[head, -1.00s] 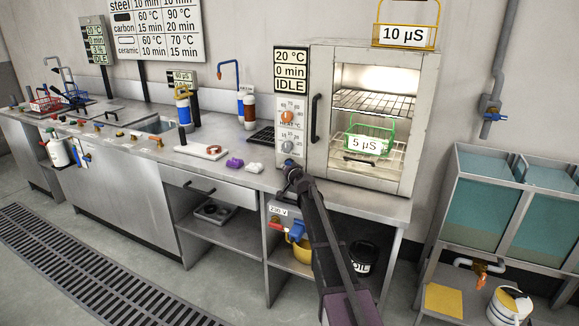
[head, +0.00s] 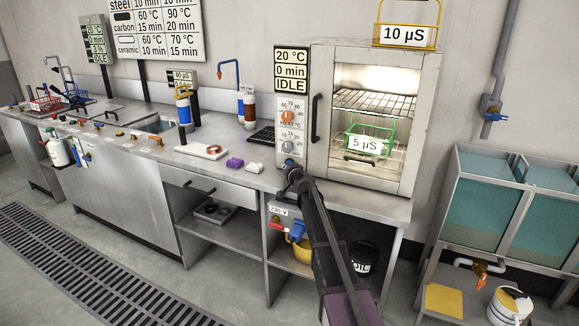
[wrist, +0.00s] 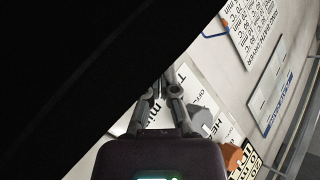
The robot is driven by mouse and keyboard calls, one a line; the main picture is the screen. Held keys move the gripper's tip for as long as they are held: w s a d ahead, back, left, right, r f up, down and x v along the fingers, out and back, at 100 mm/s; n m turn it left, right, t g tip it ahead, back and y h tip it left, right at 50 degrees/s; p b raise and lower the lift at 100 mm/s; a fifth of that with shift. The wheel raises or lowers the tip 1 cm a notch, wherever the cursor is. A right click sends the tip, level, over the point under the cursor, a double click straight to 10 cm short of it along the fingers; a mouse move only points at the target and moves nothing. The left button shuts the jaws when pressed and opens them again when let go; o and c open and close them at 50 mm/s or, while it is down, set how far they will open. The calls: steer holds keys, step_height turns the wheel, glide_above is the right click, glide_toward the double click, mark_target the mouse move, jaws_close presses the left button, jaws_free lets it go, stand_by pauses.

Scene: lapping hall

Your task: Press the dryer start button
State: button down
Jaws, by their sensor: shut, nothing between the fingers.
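The dryer (head: 432,120) is a pale cabinet on the right end of the bench, with its glass door shut. Its display (head: 291,70) reads 20 °C, 0 min, IDLE. Its control panel (head: 282,128) carries an orange-red knob (head: 288,117) and a grey knob (head: 288,146); the grey knob (wrist: 203,118) and orange knob (wrist: 232,157) also show in the wrist view. My gripper (head: 289,166) is shut and empty at the panel's lower end, just below the grey knob. In the wrist view its fingers (wrist: 168,90) are together before the panel. I cannot make out the start button clearly; a small blue patch shows at the fingertips.
A green basket (head: 371,126) marked 5 µS sits inside the dryer. A yellow-framed basket (head: 404,33) marked 10 µS stands on top. Teal tanks (head: 477,205) stand at the right.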

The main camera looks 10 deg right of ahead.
steer(key=shift+w+d+r+h, duration=0.2)
steer(key=shift+w+d+h, duration=0.25)
steer(key=shift+d, duration=0.35)
steer(key=shift+s+a+f+y, duration=0.15)
steer(key=shift+s+a, duration=0.1)
steer(key=shift+s, duration=0.25)
steer(key=shift+s+a+r+y, duration=0.1)
steer(key=shift+s+a, duration=0.15)
steer(key=shift+s, duration=0.25)
steer(key=shift+s+a+f, duration=0.1)
steer(key=shift+s+a, duration=1)
steer(key=shift+s, duration=0.2)
steer(key=shift+s, duration=0.1)
